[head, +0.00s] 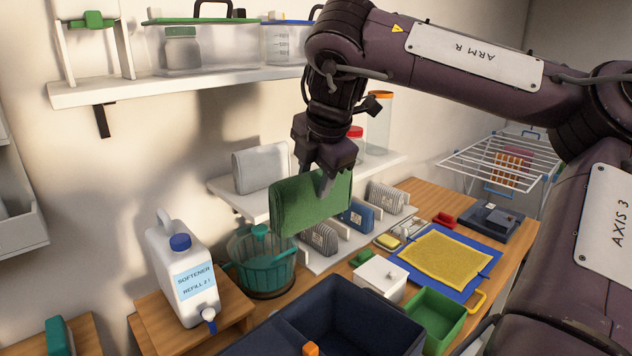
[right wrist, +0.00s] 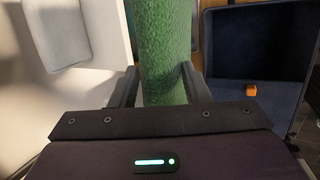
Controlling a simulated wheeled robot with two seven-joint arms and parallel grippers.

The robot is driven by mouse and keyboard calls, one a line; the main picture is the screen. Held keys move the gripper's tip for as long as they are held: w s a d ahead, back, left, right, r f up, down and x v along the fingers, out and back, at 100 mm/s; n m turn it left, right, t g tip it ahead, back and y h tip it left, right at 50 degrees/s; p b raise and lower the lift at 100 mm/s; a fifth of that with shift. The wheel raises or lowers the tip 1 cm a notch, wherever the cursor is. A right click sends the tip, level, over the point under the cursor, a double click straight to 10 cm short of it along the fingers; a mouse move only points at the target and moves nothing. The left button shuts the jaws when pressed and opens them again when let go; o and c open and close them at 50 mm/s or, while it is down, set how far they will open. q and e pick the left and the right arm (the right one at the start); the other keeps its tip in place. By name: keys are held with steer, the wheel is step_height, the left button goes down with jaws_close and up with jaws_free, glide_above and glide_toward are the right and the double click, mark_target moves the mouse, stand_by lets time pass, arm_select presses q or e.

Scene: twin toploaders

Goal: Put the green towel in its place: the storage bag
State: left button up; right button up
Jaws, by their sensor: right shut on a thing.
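The green towel (head: 308,205) is folded and hangs in my right gripper (head: 326,180), in the air in front of the wall shelf. The right gripper is shut on its upper edge. In the right wrist view the towel (right wrist: 163,45) runs up between the two fingers. A dark navy open container (head: 372,312), which may be the storage bag, stands at the bottom of the head view, below and right of the towel. It also shows in the right wrist view (right wrist: 235,45), with an orange piece on it. My left gripper is not in view.
A teal basket (head: 262,270) and a white softener jug (head: 182,270) stand to the left. A lower shelf (head: 335,255) holds folded cloths in dividers. A white box (head: 379,280), a green bin (head: 436,316) and a yellow cloth (head: 445,257) on a blue mat lie to the right.

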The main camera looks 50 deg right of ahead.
steer(key=shift+s+a+f, duration=0.1)
steer(key=shift+s+f, duration=0.15)
steer(key=shift+f, duration=0.1)
steer(key=s+f+m+g+h+b, duration=0.2)
steer(key=s+f+m+g+b, duration=0.65)
steer(key=f+m, duration=0.7)
step_height(320, 180, down, 18)
steer(key=s+m+t+p, duration=0.2)
steer(key=shift+d+f+p, duration=0.15)
steer(key=shift+d+p, duration=0.15)
steer(key=shift+d, duration=0.1)
steer(key=shift+f, duration=0.15)
steer(key=o, duration=0.9)
